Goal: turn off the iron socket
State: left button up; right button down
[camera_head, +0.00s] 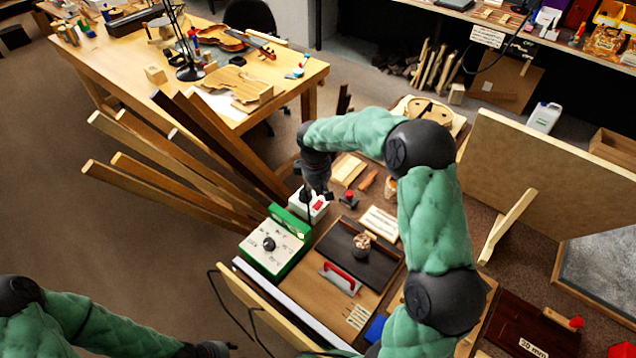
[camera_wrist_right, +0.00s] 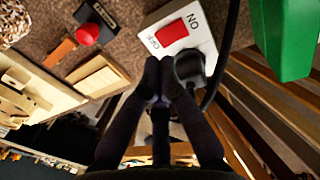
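The iron socket (camera_head: 320,213) is a white box with a red rocker switch (camera_head: 317,205) on top. In the right wrist view the socket (camera_wrist_right: 207,45) shows ON and OFF lettering beside the red switch (camera_wrist_right: 172,33), and a black plug (camera_wrist_right: 189,67) with a cable sits in it. My right gripper (camera_head: 324,194) is over the socket in the head view. In the wrist view its fingertips (camera_wrist_right: 161,68) are together, empty, near the socket's edge beside the plug and short of the switch in the picture; contact cannot be told. My left gripper (camera_head: 208,349) shows only partly at the bottom edge.
A green box with a black knob (camera_head: 269,244) stands left of the socket. A red button on a black base (camera_head: 348,198) is to its right. Long wooden boards (camera_head: 165,160) lean at the left. A dark tray area with a red-handled tool (camera_head: 340,277) lies in front.

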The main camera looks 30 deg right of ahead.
aim_at(321, 200)
jog(key=shift+w+d+f+b, duration=0.15)
jog(key=shift+f+b, duration=0.45)
jog(key=shift+f, duration=1.3)
